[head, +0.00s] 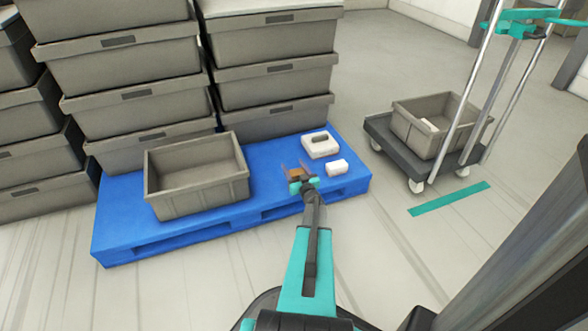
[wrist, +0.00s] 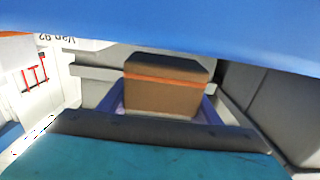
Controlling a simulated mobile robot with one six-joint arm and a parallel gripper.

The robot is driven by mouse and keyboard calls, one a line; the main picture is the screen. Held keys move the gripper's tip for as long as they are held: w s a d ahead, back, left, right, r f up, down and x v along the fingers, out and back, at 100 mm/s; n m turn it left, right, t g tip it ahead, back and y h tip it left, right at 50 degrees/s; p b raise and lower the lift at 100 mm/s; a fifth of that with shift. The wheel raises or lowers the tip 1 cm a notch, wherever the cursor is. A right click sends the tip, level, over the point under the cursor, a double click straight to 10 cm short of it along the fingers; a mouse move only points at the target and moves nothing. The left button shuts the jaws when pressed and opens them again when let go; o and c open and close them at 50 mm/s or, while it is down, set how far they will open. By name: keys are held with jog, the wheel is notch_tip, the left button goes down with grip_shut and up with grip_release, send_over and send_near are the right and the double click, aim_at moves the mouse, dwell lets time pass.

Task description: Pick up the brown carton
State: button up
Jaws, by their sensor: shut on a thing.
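The brown carton (head: 296,173) is between the fingers of my gripper (head: 297,179), above the right part of the blue pallet (head: 345,189). In the wrist view the carton (wrist: 165,92) shows an orange band near its upper edge in the picture. My gripper is shut on it, with a finger on each side. I cannot tell from these views whether the carton is clear of the pallet's top.
A grey open bin (head: 197,201) stands on the pallet to the left, with stacked grey crates (head: 140,75) behind. A white holed block (head: 320,145) and a small white box (head: 337,167) are close right. A trolley (head: 400,150) carries another grey bin (head: 432,122).

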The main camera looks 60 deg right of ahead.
notch_tip(320, 180, up, 2)
jog(key=shift+s+r+p, duration=0.1)
jog(key=shift+p, duration=0.45)
jog(key=s+d+p, duration=0.1)
jog(key=s+d, duration=0.1)
jog(key=s, duration=0.2)
jog(key=s+d+p, duration=0.2)
jog(key=s+d, duration=0.1)
jog(key=s, duration=0.2)
jog(key=s+d+r+p, duration=0.1)
jog(key=s+d+p, duration=0.1)
jog(key=s, duration=0.2)
jog(key=shift+s+d, duration=0.35)
jog(key=shift+s, duration=0.05)
